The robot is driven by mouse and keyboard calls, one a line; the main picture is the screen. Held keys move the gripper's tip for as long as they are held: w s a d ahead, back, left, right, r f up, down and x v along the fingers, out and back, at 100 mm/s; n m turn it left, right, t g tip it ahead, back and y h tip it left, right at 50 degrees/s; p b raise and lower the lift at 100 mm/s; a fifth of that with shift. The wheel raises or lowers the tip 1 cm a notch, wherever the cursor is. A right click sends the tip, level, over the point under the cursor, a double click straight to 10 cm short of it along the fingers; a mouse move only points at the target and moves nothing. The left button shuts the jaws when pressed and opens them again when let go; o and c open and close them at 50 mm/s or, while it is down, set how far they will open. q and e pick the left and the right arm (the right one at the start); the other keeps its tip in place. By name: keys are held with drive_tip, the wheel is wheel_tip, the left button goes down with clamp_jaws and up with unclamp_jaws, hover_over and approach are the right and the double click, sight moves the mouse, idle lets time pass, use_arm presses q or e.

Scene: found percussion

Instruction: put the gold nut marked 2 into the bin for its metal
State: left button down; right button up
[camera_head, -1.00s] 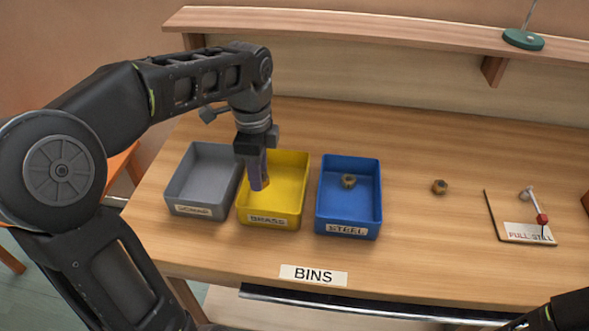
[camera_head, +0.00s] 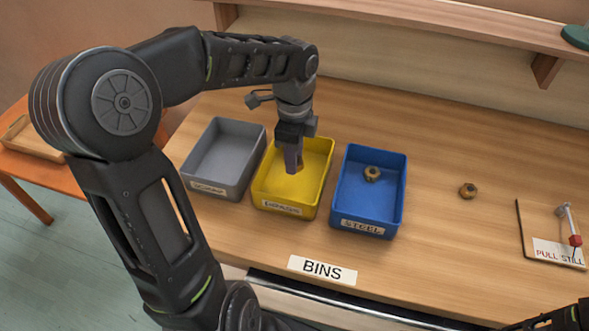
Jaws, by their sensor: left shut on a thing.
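My left gripper (camera_head: 293,160) points down over the yellow bin labelled BRASS (camera_head: 316,185). It is shut on a small brownish-gold nut (camera_head: 300,161), mostly hidden behind the fingers. The fingertips appear within the outline of the bin; their height above its floor is hard to tell. Another gold-brown nut (camera_head: 372,174) lies in the blue bin labelled STEEL (camera_head: 362,226). A third nut (camera_head: 468,190) lies on the bench to the right. I cannot read a number on any nut. My right gripper is not clearly seen.
A grey bin (camera_head: 221,160), its label hard to read, stands left of the yellow one and looks empty. A BINS sign (camera_head: 322,269) is at the bench front. A PULL STILL board (camera_head: 540,235) with a red-tipped tool is at right. A shelf (camera_head: 430,32) runs behind.

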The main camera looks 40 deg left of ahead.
sight(294, 180)
use_arm(q)
drive_tip(key=shift+f, duration=0.5)
drive_tip(key=shift+f, duration=0.15)
drive_tip(key=shift+f, duration=1.75)
drive_tip(key=shift+f, duration=0.15)
drive_tip(key=c, duration=1)
unclamp_jaws()
wheel_tip(294, 180, up, 12)
drive_tip(key=shift+r, duration=0.2)
